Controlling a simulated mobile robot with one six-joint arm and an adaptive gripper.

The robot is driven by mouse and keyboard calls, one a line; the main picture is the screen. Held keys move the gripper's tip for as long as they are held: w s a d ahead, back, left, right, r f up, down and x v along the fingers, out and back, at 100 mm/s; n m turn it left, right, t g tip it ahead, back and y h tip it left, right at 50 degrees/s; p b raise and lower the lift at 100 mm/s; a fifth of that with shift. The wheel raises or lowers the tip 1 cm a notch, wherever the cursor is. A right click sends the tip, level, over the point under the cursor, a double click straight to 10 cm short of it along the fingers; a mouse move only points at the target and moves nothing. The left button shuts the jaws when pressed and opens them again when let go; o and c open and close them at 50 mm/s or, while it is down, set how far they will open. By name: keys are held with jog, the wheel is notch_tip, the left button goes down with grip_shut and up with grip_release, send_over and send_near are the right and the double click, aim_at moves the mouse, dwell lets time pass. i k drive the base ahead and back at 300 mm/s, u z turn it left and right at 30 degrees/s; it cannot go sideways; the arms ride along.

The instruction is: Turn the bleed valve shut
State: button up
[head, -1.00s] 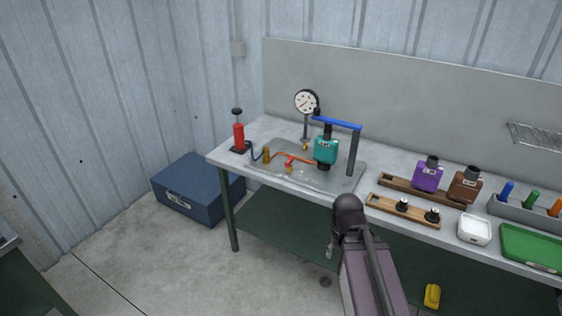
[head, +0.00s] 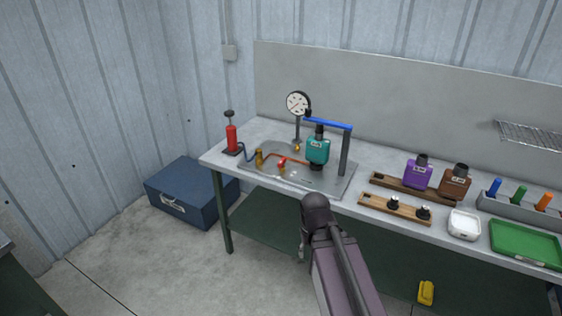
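A metal tray (head: 328,183) sits at the left end of the workbench. On it are a small red-handled fitting (head: 282,162), a brass fitting (head: 259,157) and a copper line running toward a teal muffler-like block (head: 318,150). Another small brass fitting (head: 297,148) sits below the round gauge (head: 298,103). I cannot tell for certain which of these is the bleed valve. My arm stands in front of the bench, below and right of the tray, apart from the fittings. Only a small metallic bit, perhaps of my gripper (head: 303,246), shows beside the arm; the fingers are hidden.
A blue-topped post (head: 345,152) stands at the tray's right. A red pump (head: 231,138) stands at its left. Purple (head: 418,173) and brown (head: 455,183) blocks, a white dish (head: 464,224) and a green tray (head: 526,243) are farther right. A blue box (head: 185,188) is on the floor.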

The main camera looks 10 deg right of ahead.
aim_at(283, 160)
jog(key=z, duration=0.05)
jog(key=i, duration=1)
jog(key=u, duration=0.05)
